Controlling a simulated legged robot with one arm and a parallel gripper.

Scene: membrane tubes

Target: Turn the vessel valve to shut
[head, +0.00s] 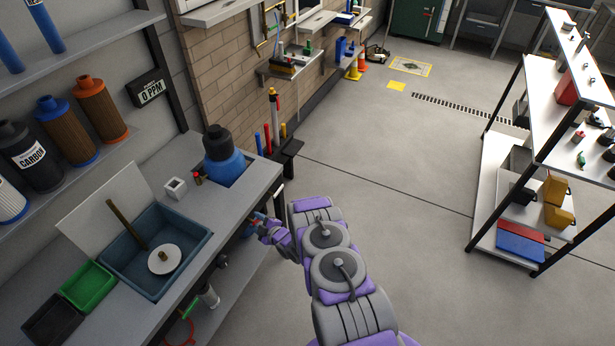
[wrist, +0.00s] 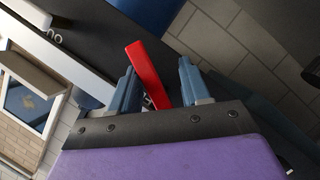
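A red lever handle (wrist: 147,72), which looks like the vessel valve's handle, stands tilted between my gripper's two blue-grey fingers in the wrist view. My gripper (wrist: 158,80) is open around it. The lever is close to the left finger, and a clear gap shows on the right finger's side. I cannot tell whether the left finger touches it. The lever's lower end is hidden behind the gripper. In the head view my gripper (head: 258,222) is at the bench's right edge, below the blue vessel (head: 224,165) with a black cap. The handle is mostly hidden there.
The grey bench (head: 190,218) holds a blue basin (head: 195,245), with a rod and a white disc in it, and a green tray (head: 88,287). A white shelf rack (head: 490,245) stands at the right. The floor between is clear.

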